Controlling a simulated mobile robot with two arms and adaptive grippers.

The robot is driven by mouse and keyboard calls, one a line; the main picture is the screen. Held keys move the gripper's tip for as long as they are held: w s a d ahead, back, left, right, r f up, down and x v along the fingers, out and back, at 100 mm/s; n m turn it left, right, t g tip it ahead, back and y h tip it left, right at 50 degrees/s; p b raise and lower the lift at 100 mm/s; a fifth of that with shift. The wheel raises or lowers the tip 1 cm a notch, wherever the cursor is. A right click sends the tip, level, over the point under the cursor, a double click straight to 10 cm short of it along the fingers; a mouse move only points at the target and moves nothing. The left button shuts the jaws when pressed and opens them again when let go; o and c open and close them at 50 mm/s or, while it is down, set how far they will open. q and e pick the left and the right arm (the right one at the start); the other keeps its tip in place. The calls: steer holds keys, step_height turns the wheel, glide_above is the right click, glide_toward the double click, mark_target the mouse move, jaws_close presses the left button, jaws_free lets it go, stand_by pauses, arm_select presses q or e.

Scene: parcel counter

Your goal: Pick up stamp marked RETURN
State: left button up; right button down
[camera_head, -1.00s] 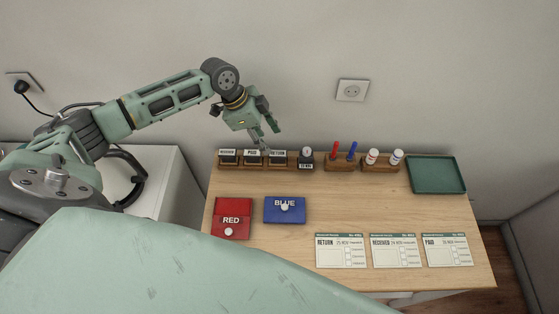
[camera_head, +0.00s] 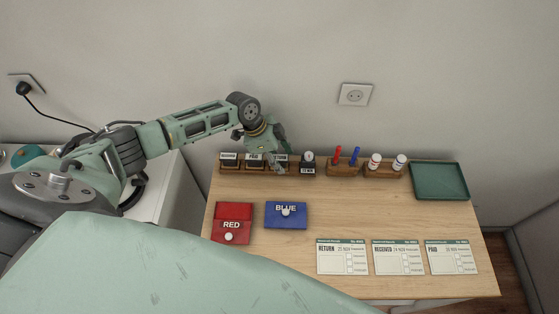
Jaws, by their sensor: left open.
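The RETURN stamp (camera_head: 282,158) stands in the wooden stamp rack at the back of the counter, third from the left. Its label is partly hidden by my left gripper (camera_head: 274,162). My left gripper is open, low over the rack, with its fingers at the RETURN stamp. I cannot tell whether they touch it. The PAID stamp (camera_head: 254,158) and another labelled stamp (camera_head: 229,158) stand to its left. A dark stamp with a round top (camera_head: 307,164) stands to its right. My right gripper is not in view.
Red and blue pens (camera_head: 345,155) and white-capped bottles (camera_head: 387,161) stand in holders to the right, beside a green tray (camera_head: 439,194). The middle of the counter is clear.

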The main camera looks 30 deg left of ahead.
arm_select(q)
steer(key=shift+f, duration=0.1)
jaws_close()
stand_by(0.4)
